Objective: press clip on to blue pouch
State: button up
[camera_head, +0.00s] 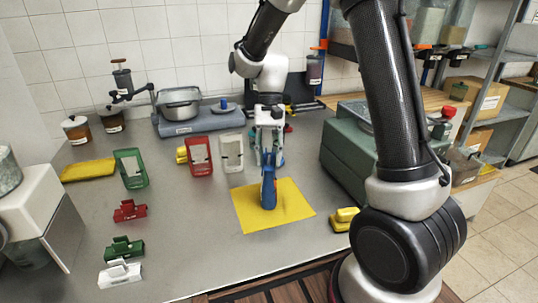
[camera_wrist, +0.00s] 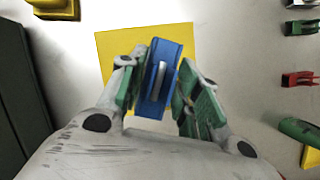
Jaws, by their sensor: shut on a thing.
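My gripper (camera_wrist: 160,88) is pointed down over a yellow mat (camera_head: 292,199) and is shut on a blue thing (camera_head: 268,190). In the wrist view the blue thing (camera_wrist: 153,105) is a long, narrow shape between my green finger pads, with a pale raised strip along its middle. In the head view it is narrow and upright over the mat. I cannot tell clip from pouch in it, or whether both are there, since my fingers cover its upper part. Whether its lower end touches the mat is unclear.
Red (camera_head: 129,210), green (camera_head: 123,247) and white (camera_head: 120,273) clips lie at the left. Green (camera_head: 131,168), red (camera_head: 199,156) and white (camera_head: 232,152) framed pouches stand behind. A yellow clip (camera_head: 345,219) is right of the mat, near a green case (camera_head: 350,153).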

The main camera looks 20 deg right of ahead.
jog(key=o, duration=1.3)
jog(key=shift+r, duration=0.1)
jog(key=shift+r, duration=3.4)
grip_shut()
jog(key=shift+f, duration=0.3)
